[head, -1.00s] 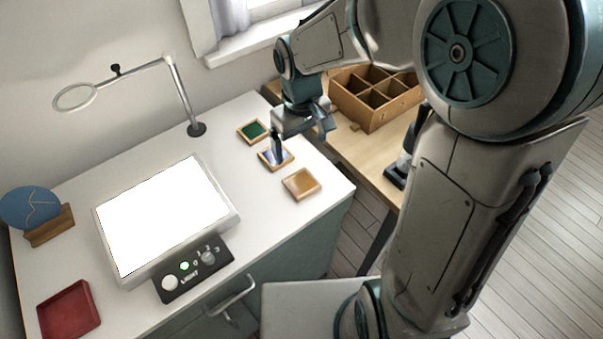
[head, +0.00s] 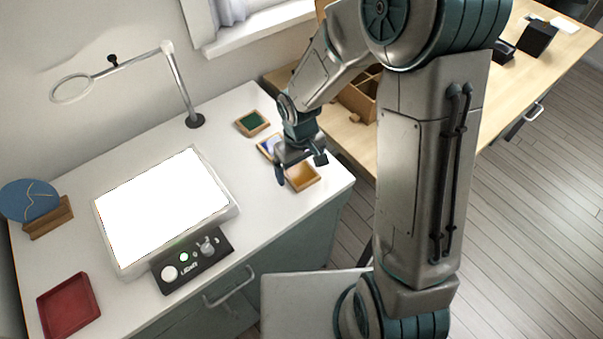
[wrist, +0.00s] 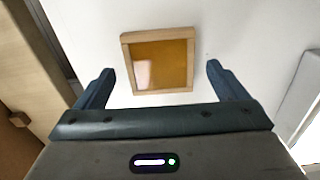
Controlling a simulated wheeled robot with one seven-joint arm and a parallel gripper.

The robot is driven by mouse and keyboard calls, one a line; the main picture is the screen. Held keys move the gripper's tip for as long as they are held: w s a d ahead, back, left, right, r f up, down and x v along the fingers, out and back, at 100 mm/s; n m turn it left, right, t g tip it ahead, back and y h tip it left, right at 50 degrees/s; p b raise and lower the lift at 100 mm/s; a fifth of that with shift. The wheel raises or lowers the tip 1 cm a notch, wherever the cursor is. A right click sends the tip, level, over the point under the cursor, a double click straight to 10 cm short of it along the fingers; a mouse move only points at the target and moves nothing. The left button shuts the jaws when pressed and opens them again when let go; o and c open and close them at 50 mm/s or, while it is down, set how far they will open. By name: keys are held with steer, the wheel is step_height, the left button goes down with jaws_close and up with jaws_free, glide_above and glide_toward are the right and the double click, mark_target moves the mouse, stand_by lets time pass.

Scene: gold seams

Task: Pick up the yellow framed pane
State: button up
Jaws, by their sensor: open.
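The yellow framed pane (head: 302,177) is a small amber square in a light wooden frame, lying flat on the white cabinet top near its right edge. In the wrist view the pane (wrist: 159,62) lies ahead of my gripper, between the lines of its two fingers but beyond their tips. My gripper (head: 299,170) is open and empty, above the cabinet top beside the pane. In the wrist view my gripper (wrist: 154,80) shows both fingers spread wide. The fingers partly cover the pane's left side in the head view.
A blue framed pane (head: 267,146) lies just behind, partly hidden by my gripper, with a green one (head: 252,123) farther back. A lit panel (head: 163,209), a ring stand (head: 195,121) and a red tray (head: 69,306) stand left. A wooden table adjoins the right side.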

steer(key=shift+f, duration=0.4)
steer(key=shift+c, duration=0.3)
steer(key=c, duration=1.1)
steer(key=shift+o, duration=0.2)
steer(key=shift+r, duration=0.1)
